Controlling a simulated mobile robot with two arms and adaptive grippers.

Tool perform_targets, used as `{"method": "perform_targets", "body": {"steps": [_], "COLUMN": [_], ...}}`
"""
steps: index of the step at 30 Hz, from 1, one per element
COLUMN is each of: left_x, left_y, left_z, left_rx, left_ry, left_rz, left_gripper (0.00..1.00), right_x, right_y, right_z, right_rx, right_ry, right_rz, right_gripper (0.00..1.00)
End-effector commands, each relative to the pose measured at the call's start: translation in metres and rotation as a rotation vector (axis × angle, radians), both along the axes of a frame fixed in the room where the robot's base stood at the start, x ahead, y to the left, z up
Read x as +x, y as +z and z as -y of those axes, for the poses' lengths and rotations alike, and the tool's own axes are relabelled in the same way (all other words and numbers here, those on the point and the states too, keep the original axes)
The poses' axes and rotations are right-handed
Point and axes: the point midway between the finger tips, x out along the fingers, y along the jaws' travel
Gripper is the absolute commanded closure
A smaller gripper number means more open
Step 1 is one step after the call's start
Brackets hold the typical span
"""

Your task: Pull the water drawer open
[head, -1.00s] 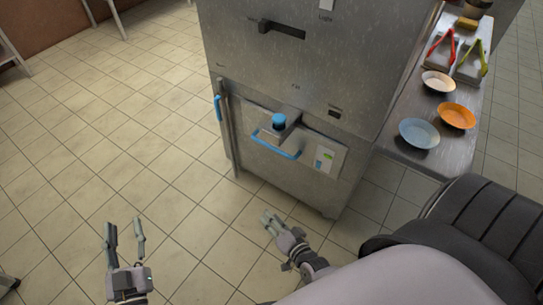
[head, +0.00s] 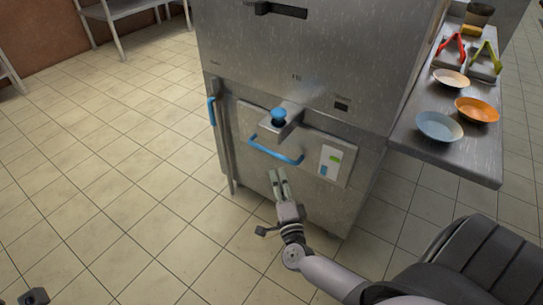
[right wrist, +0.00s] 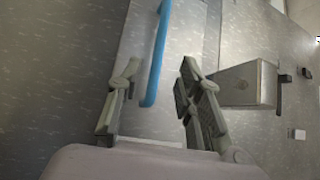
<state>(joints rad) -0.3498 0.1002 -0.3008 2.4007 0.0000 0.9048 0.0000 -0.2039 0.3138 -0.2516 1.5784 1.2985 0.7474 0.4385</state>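The water drawer front (head: 311,145) is a steel panel low on the steel cabinet, and it looks shut. Its blue bar handle (head: 276,152) runs across the panel. My right gripper (head: 279,172) is open and empty just below the handle in the head view. In the right wrist view the handle (right wrist: 157,55) lies ahead between the open fingers of my right gripper (right wrist: 162,66), and I see no grip on it. Only a dark bit of my left gripper (head: 35,297) shows at the bottom left edge, so its fingers are hidden.
A steel box with a blue knob (head: 279,115) juts out above the handle. A blue upright handle (head: 211,111) is on the cabinet's left. A counter (head: 478,162) with bowls and tongs stands right. The tiled floor in front and left is clear.

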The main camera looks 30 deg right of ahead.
Motion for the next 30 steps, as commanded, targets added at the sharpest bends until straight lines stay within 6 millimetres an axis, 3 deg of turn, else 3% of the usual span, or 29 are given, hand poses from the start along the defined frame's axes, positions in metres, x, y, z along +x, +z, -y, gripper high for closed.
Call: {"method": "perform_targets", "body": {"steps": [9,15,28,30], "left_x": [0.001,0.002,0.003,0.003], "left_y": [-0.020,-0.025,-0.024,-0.024], "left_z": [0.000,0.001,0.001,0.001], "left_rx": [0.002,0.003,0.005,0.005], "left_ry": [0.001,0.000,0.000,0.000], "left_rz": [-0.005,0.001,0.004,0.004], "left_gripper": [0.60,0.60,0.60,0.60], "right_x": [0.064,0.089,0.099,0.099], "right_y": [0.007,0.011,0.014,0.014], "right_z": [0.026,0.036,0.040,0.040], "right_rx": [-0.003,-0.003,-0.002,-0.002], "right_ry": [0.000,0.000,0.001,0.001], "right_rz": [0.002,0.000,-0.002,-0.002], "right_gripper": [0.67,0.67,0.67,0.71]}}
